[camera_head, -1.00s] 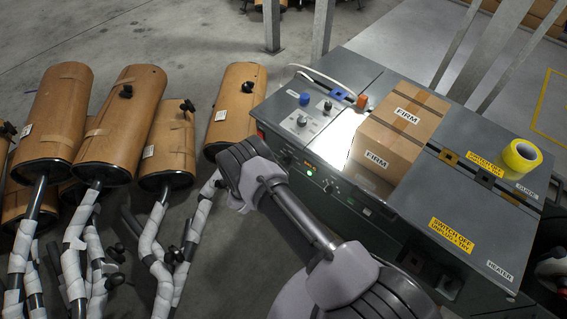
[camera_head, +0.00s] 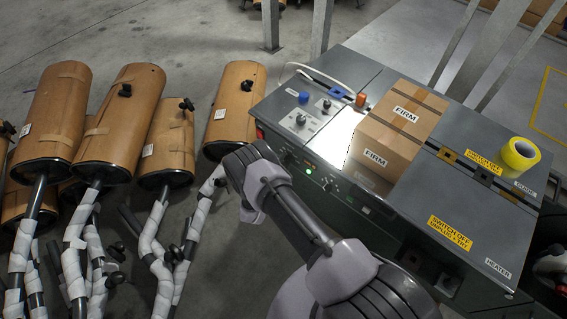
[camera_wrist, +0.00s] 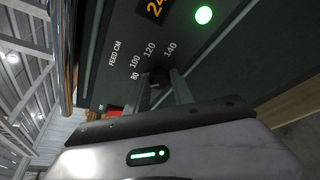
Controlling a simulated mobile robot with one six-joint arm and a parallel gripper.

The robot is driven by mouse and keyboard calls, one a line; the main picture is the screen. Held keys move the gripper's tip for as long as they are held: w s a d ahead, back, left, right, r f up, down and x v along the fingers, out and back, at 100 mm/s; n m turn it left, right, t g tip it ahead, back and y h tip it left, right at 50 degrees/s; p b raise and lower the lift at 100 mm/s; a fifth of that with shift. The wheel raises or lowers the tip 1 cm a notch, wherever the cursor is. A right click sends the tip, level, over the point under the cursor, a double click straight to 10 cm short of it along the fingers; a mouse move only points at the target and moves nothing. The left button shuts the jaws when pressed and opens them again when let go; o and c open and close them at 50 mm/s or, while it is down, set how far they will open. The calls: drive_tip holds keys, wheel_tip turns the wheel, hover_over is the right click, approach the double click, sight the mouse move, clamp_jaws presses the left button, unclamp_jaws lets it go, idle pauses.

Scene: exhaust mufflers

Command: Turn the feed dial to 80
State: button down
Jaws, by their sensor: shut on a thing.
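The feed dial (camera_wrist: 158,76) is a small dark knob on the dark front panel, close to the printed words FEED CM and the numbers 80, 100, 120 and 140. My gripper (camera_wrist: 161,86) is shut on the dial, with a finger on each side of it. The dial's pointer is too dark and too covered to read. In the head view my arm's wrist covers the left end of the machine's front, and the fingers and the dial are hidden.
The grey machine (camera_head: 480,215) carries a cardboard box (camera_head: 400,125) marked FIRM and a yellow tape roll (camera_head: 520,154). An orange number display (camera_wrist: 155,8) and a green light (camera_wrist: 204,15) are near the dial. Several brown-wrapped mufflers (camera_head: 125,110) stand at the left.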

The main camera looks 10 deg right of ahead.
idle(0.3)
drive_tip(key=c, duration=1.1)
unclamp_jaws()
drive_tip(key=p+v, duration=0.6)
drive_tip(key=v, duration=1.1)
drive_tip(key=shift+s, duration=0.25)
drive_tip(key=shift+a, duration=0.1)
